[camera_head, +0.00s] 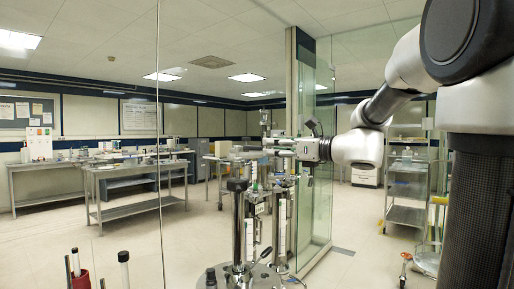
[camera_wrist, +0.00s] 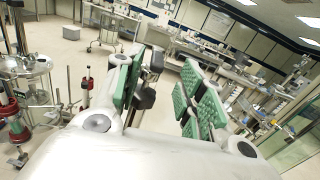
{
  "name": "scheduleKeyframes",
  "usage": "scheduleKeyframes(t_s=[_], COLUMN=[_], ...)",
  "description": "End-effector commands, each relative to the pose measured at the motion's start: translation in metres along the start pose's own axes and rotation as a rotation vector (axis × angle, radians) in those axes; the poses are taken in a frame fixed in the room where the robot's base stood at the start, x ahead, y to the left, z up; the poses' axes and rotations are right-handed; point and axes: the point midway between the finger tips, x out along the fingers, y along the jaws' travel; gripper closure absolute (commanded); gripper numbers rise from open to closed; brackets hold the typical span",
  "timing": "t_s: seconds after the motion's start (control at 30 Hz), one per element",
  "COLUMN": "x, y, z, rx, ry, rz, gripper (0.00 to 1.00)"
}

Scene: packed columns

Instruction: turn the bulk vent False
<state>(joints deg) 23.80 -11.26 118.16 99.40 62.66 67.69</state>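My gripper (camera_head: 280,147) is stretched out level above the packed-column rig, with its fingers pointing left. In the wrist view my gripper (camera_wrist: 163,92) has green pads on both sides with a wide gap between them, and I see nothing clasped there. The rig has clear and metal upright columns (camera_head: 249,240) and a dark-topped post (camera_head: 237,185) just below and left of the fingers. I cannot pick out the bulk vent for certain; it may be among the small fittings or hidden behind my gripper.
A glass panel (camera_head: 322,180) stands right behind the rig. Workbenches (camera_head: 135,172) line the room behind, and a wheeled cart (camera_head: 407,190) stands at the right. Open floor lies at left.

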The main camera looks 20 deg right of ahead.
Motion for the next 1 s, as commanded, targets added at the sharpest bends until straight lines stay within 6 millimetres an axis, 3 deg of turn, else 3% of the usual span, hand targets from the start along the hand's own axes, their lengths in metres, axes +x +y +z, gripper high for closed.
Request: scheduleKeyframes(t_s=[0.17,0.4,0.6,0.9,0.93,1.0], x=[0.012,0.052,0.074,0.078,0.078,0.078], y=[0.002,0.003,0.002,0.002,0.002,0.002], z=[-0.001,-0.002,-0.002,-0.002,-0.002,-0.002], rx=[0.059,0.057,0.055,0.053,0.053,0.053], ry=[0.002,0.004,0.005,0.005,0.005,0.005], rz=[0.007,0.008,0.005,0.004,0.004,0.004], gripper=[0.61,0.61,0.61,0.61,0.63,0.75])
